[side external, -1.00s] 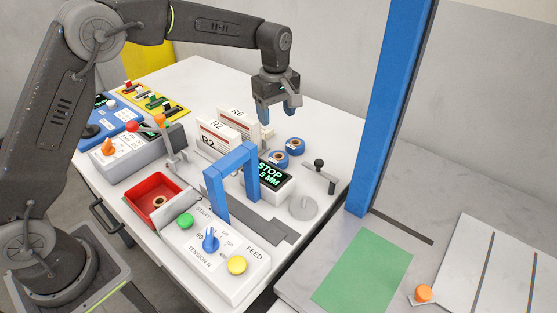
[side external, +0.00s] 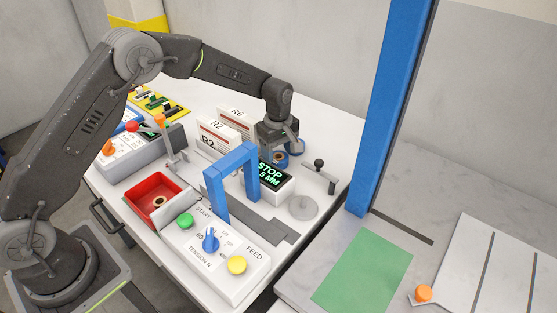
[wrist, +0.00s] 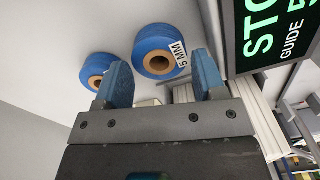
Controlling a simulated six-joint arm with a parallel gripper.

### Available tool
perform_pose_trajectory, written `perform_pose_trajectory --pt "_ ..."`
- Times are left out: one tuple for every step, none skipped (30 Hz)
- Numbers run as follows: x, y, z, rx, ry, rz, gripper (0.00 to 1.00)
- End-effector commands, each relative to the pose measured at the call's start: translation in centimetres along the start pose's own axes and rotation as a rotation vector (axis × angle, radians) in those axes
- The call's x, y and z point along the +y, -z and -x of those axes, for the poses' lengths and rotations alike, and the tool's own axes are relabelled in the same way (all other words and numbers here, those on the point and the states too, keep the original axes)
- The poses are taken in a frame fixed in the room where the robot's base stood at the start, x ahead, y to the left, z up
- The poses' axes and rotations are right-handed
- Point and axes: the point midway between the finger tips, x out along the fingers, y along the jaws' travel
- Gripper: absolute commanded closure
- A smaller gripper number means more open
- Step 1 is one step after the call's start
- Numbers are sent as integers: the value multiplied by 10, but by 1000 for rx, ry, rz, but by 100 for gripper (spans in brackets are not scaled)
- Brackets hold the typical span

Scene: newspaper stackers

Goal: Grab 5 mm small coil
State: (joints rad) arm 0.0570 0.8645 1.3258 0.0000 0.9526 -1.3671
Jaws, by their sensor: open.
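Two blue coils with tan cores lie on the white table. In the wrist view one coil (wrist: 160,50) carries a white "5 MM" label and appears beyond the gap between my fingers. The other coil (wrist: 97,68) is left of it, beyond the left finger; its label does not show. My gripper (wrist: 162,78) is open, with blue fingers and nothing between them. In the side view my gripper (side external: 277,150) is low over the coils and partly hides them. Whether the fingers touch a coil is unclear.
The guide display (side external: 273,174) reading "STOP" and "5 MM" stands close in front of the gripper. A blue arch (side external: 229,172), a red tray (side external: 160,201) and a black-knobbed lever (side external: 319,170) are nearer the camera.

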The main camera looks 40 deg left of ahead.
Motion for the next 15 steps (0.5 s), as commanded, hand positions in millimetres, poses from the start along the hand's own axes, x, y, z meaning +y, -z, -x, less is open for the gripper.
perform_pose_trajectory --pt "0 0 -8 -1 2 0 36" --pt "0 0 -12 -1 1 0 36" --pt "0 0 -16 -1 0 -1 36" --pt "0 0 -18 -1 0 -1 36" --pt "0 0 -20 -1 -1 -1 36" --pt "0 0 -22 -1 -2 -1 36" --pt "0 0 -23 -1 -3 -1 36" --pt "0 0 -23 -1 -3 -1 36" --pt "0 0 -23 -1 -3 -2 36" --pt "0 0 -23 -1 -3 -2 36" --pt "0 0 -23 -1 -3 -2 36" --pt "0 0 -23 -1 -3 -2 36" --pt "0 0 -23 -1 -3 -2 36" --pt "0 0 -23 -1 -3 -2 39" --pt "0 0 -23 -1 -3 -2 43"
